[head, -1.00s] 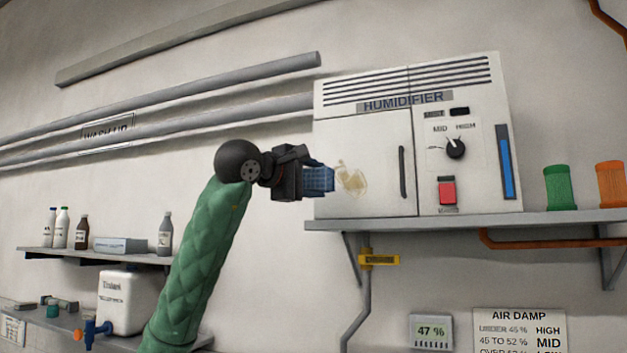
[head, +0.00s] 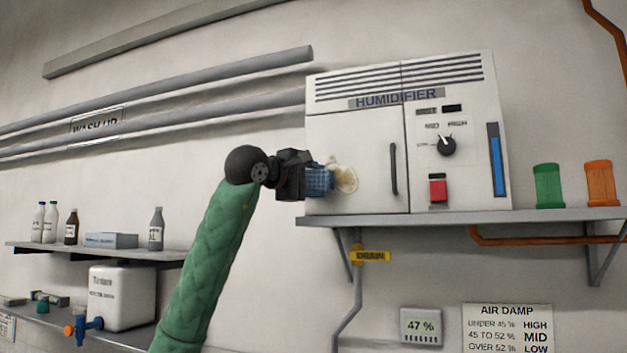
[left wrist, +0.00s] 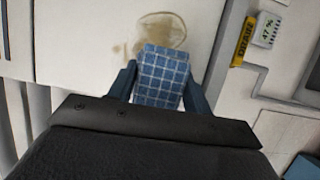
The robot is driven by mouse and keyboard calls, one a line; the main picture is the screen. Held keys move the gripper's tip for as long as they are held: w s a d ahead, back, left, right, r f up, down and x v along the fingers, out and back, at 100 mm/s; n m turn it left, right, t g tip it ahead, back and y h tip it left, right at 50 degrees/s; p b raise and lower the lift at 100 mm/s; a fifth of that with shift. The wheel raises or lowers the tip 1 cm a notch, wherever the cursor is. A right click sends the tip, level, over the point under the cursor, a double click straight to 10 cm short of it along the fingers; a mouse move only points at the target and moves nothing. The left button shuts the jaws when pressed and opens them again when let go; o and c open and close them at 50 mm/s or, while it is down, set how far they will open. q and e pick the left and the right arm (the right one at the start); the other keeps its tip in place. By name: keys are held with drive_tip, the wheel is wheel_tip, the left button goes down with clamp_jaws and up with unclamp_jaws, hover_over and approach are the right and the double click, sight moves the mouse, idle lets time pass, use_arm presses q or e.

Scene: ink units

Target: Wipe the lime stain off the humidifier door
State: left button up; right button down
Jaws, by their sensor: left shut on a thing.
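The humidifier (head: 430,95) is a white cabinet on a wall shelf, with its closed door (head: 365,140) on the left half. A tan lime stain (head: 346,179) marks the lower left of the door. The stain also shows in the left wrist view (left wrist: 162,30), just beyond the cloth. My left gripper (head: 309,180) is shut on a blue checked cloth (left wrist: 160,78). The cloth (head: 320,180) is at the stain's left edge and overlaps part of it in view. I cannot tell whether it touches the door. My right gripper is not in view.
The metal shelf (head: 450,217) runs below the humidifier, with green (head: 548,186) and orange (head: 599,184) containers at right. A dark door handle (head: 393,169) stands out right of the stain. A yellow-tagged drain pipe (head: 370,255) hangs below. Bottles stand on a lower left shelf (head: 100,252).

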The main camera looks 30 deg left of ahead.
use_arm(q)
drive_tip(key=shift+w, duration=0.1)
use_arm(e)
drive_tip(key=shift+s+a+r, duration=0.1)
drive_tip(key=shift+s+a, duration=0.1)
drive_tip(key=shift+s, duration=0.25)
use_arm(q)
drive_tip(key=shift+w+a, duration=0.2)
drive_tip(key=shift+w, duration=0.55)
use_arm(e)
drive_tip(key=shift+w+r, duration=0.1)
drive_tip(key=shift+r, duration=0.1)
use_arm(q)
drive_tip(key=shift+p, duration=0.3)
